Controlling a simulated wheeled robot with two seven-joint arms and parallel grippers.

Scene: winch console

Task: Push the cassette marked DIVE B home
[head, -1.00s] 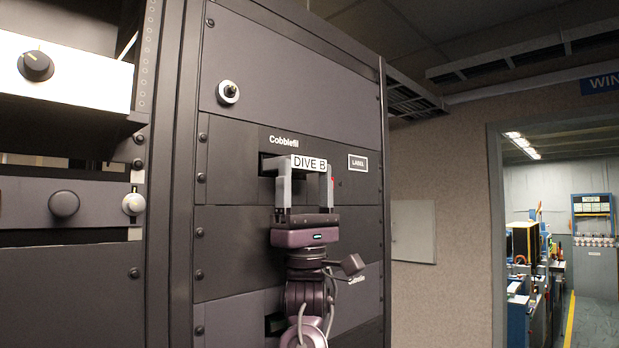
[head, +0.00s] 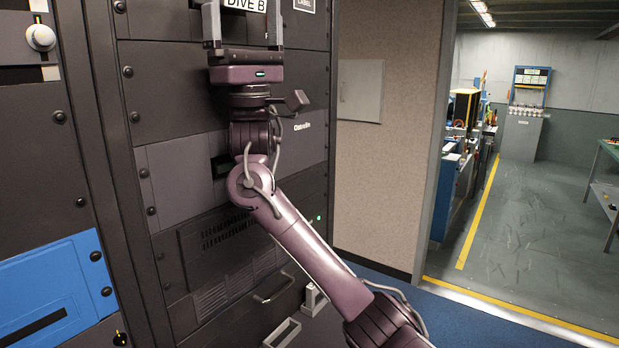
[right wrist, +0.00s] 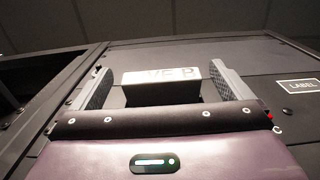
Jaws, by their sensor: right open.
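The cassette marked DIVE B (head: 245,4) is cut off by the top edge of the head view. In the right wrist view the cassette (right wrist: 163,82) is a dark block with a white label, partly readable, standing out from the rack front. My right gripper (head: 243,26) is open, its two grey fingers pointing up, one on each side of the cassette. In the right wrist view the right gripper (right wrist: 161,76) shows gaps between both fingers and the cassette. How far the cassette stands out is hard to tell. My left gripper is not in view.
The dark rack (head: 150,110) fills the left, with a blue unit (head: 50,290) low down. A LABEL plate (head: 304,4) sits right of the cassette. A drawer handle (head: 274,288) sticks out below. A wall and an open doorway lie to the right.

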